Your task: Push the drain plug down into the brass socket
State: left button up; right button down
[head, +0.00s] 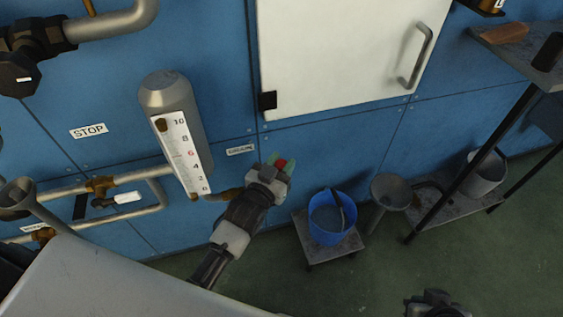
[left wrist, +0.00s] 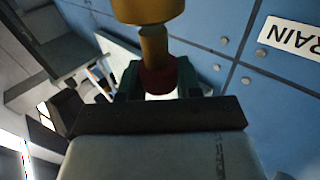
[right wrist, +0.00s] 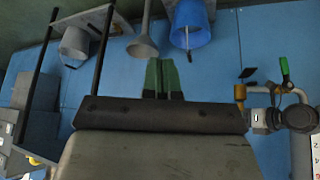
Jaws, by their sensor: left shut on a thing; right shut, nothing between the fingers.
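The red drain plug (head: 281,163) is between the green fingertips of my left gripper (head: 276,168), in front of the blue wall below the small label. The two look in line and touching, but how deep the plug sits cannot be told. In the head view the brass part (head: 226,194) is mostly hidden behind my left gripper. My right gripper (right wrist: 163,76) is shut and empty, away from the plug.
A grey gauge cylinder (head: 168,95) with a number scale stands left of my left gripper. A blue bucket (head: 330,222) stands on a low stand (head: 325,250), with a grey funnel (head: 391,189) beside it. A shelf rack (head: 450,190) is at the right. A white cabinet door (head: 340,50) is above.

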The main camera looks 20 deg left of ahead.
jog(key=shift+s, duration=0.2)
dwell(0.6)
pick_arm(q)
jog(key=shift+p, duration=0.3)
pick_arm(e)
jog(key=shift+s+d+f+g, duration=0.15)
jog(key=shift+s+g, duration=0.35)
jog(key=shift+s, duration=0.1)
jog(key=shift+s+d+f+g, duration=0.15)
jog(key=shift+s+g, duration=0.35)
jog(key=shift+s, duration=0.1)
pick_arm(q)
jog(key=shift+f, duration=0.1)
pick_arm(e)
jog(key=shift+w, duration=0.2)
pick_arm(q)
jog(key=shift+f, duration=0.35)
pick_arm(e)
jog(key=shift+w+a+r+t, duration=0.15)
jog(key=shift+w+t, duration=0.2)
jog(key=shift+w, duration=0.1)
jog(key=shift+w+a+r+t, duration=0.1)
jog(key=shift+w+t, duration=0.25)
jog(key=shift+w, duration=0.1)
